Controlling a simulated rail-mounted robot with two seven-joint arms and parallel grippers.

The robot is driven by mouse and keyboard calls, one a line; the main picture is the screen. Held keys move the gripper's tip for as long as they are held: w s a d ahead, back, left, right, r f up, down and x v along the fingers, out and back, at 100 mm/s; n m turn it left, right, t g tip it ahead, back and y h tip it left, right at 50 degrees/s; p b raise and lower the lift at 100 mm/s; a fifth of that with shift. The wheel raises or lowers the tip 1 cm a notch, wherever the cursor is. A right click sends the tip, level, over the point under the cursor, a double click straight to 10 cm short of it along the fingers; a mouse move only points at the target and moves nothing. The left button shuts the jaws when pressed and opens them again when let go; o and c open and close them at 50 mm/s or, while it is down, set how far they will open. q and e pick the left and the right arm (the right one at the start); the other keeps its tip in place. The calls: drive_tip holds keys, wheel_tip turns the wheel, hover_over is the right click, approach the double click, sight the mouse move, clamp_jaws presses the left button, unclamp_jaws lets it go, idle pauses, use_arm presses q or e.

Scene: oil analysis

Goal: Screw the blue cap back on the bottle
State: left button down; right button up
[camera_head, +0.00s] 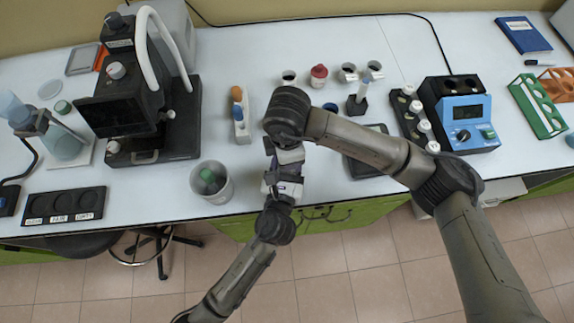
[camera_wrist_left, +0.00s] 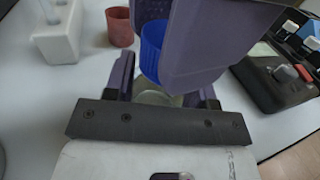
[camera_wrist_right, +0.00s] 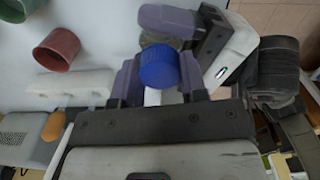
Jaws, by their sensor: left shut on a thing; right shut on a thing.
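The ribbed blue cap (camera_wrist_right: 158,67) is between the fingers of my right gripper (camera_wrist_right: 157,84), which is shut on it. The cap also shows in the left wrist view (camera_wrist_left: 152,45). Below it there is a pale clear bottle (camera_wrist_left: 157,97), between the fingers of my left gripper (camera_wrist_left: 160,84), which is shut on it. Cap and bottle look lined up and close; whether they touch or the threads engage cannot be seen. In the head view, both grippers meet above the bench's front edge, and cap and bottle are hidden there.
A red jar (camera_head: 318,76) and several small cups stand behind the grippers. A small blue round thing (camera_head: 331,107) lies on the bench. A white holder (camera_head: 240,118) and a bin with a green item (camera_head: 212,182) are left. A blue instrument (camera_head: 467,122) stands right.

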drive_tip(key=m, duration=0.3)
drive_tip(key=o, duration=1)
drive_tip(key=shift+r, duration=0.1)
drive_tip(key=shift+r, duration=2.15)
